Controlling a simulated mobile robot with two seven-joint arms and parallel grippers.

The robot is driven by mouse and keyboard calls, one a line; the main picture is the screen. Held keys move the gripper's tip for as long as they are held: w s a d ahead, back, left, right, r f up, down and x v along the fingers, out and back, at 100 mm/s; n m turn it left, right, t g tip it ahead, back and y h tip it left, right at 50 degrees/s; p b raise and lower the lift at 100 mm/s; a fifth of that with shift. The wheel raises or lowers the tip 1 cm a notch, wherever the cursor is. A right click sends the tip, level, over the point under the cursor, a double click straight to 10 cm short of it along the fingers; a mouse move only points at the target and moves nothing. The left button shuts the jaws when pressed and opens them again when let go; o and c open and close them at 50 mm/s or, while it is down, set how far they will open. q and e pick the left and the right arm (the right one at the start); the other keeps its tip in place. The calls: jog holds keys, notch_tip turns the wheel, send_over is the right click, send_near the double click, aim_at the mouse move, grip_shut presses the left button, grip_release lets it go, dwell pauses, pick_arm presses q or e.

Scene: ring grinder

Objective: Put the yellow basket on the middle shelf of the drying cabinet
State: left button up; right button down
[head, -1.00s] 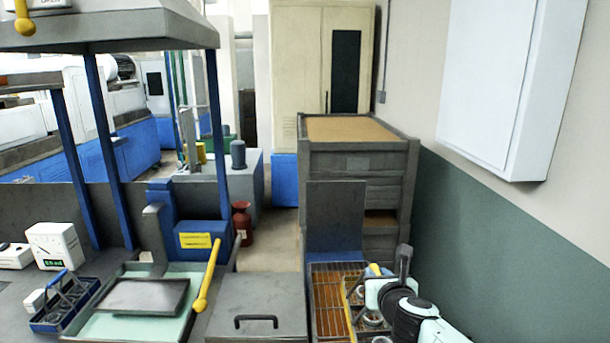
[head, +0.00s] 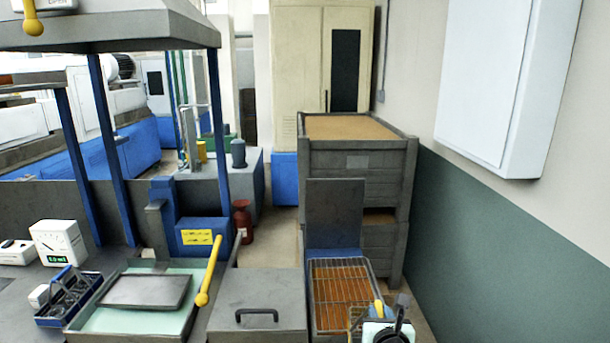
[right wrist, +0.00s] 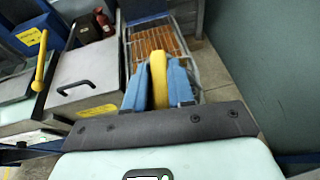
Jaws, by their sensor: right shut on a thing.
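The yellow basket (head: 354,322) shows only as a small piece of yellow wire at the bottom edge of the head view. Its yellow handle (right wrist: 158,80) stands between the blue fingers of my right gripper (right wrist: 160,84) in the right wrist view. The gripper is shut on that handle. In the head view my right gripper (head: 380,314) is at the bottom, over the near right corner of a wire-grid tray. The rest of the basket is hidden or out of frame. I cannot make out an open drying cabinet with shelves. My left gripper is not in view.
The wire-grid tray (head: 340,283) has an upright grey panel (head: 335,213) behind it. A lidded grey box (head: 258,300) stands left of it. Stacked grey crates (head: 358,165) stand behind. A white wall cabinet (head: 505,90) hangs at right. A blue basket (head: 68,296) sits on the bench.

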jog(key=s+f+h, duration=0.1)
jog(key=s+f, duration=0.1)
jog(key=f, duration=0.2)
jog(key=s+f+m, duration=0.1)
jog(key=f, duration=0.3)
jog(key=s+f+m+h, duration=0.1)
jog(key=s+f, duration=0.1)
jog(key=f, duration=0.2)
jog(key=shift+s+d+f+g+h, duration=0.25)
jog(key=shift+s+d+g+h, duration=0.05)
jog(key=shift+s+d, duration=0.05)
jog(key=shift+s+f, duration=0.15)
jog(key=shift+f, duration=0.2)
jog(key=shift+d, duration=0.1)
jog(key=shift+m, duration=0.3)
